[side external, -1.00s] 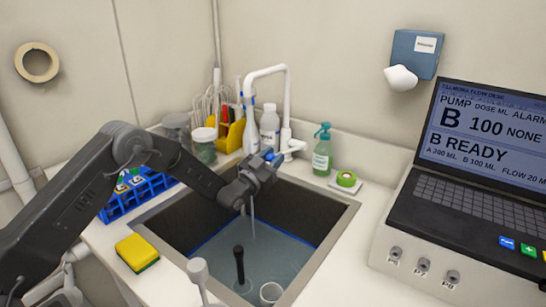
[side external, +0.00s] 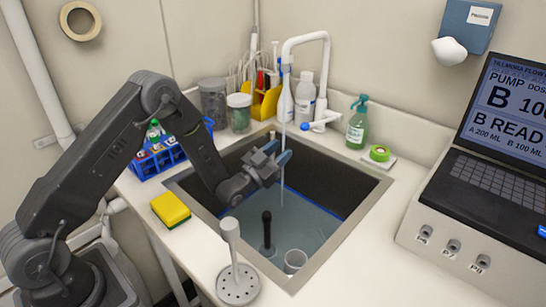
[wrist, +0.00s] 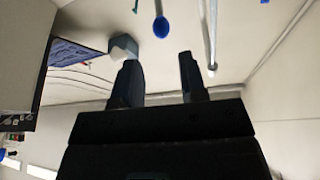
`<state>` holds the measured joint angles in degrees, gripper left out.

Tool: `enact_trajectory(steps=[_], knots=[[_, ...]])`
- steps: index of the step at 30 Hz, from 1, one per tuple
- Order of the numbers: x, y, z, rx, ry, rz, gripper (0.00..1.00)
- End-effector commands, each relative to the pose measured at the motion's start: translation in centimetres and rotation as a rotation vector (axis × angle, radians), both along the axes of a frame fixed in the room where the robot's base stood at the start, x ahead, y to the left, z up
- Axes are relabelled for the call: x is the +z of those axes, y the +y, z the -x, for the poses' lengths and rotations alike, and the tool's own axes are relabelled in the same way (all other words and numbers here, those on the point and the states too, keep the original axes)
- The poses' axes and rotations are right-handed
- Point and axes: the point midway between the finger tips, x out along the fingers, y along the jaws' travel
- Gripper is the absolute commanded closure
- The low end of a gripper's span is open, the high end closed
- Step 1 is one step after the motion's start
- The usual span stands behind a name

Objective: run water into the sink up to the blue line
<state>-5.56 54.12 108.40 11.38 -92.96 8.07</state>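The sink (side external: 355,205) holds grey-blue water (side external: 300,225). The blue line (side external: 325,208) shows on the inner wall close above the water; the exact gap is too small to tell. A thin stream (side external: 283,180) falls from the white faucet (side external: 325,70) into the water. The faucet's lever (side external: 320,124) has a blue end, which also shows in the wrist view (wrist: 161,27). My gripper (side external: 280,160) is over the sink, below and left of the lever and apart from it. Its fingers (wrist: 162,82) are spread with nothing between them.
A laptop-like console (side external: 490,170) stands right. The front-right counter is clear.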

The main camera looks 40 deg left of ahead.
Motion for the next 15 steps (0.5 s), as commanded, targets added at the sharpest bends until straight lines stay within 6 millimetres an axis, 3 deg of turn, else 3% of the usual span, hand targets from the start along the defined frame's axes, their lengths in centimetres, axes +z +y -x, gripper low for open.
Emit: enact_trajectory(steps=[6, 15], knots=[[-0.8, 0.3, 2.0, 0.001, 0.0, -0.001, 0.61], [-0.8, 0.3, 2.2, 0.0, -0.001, -0.001, 0.61]])
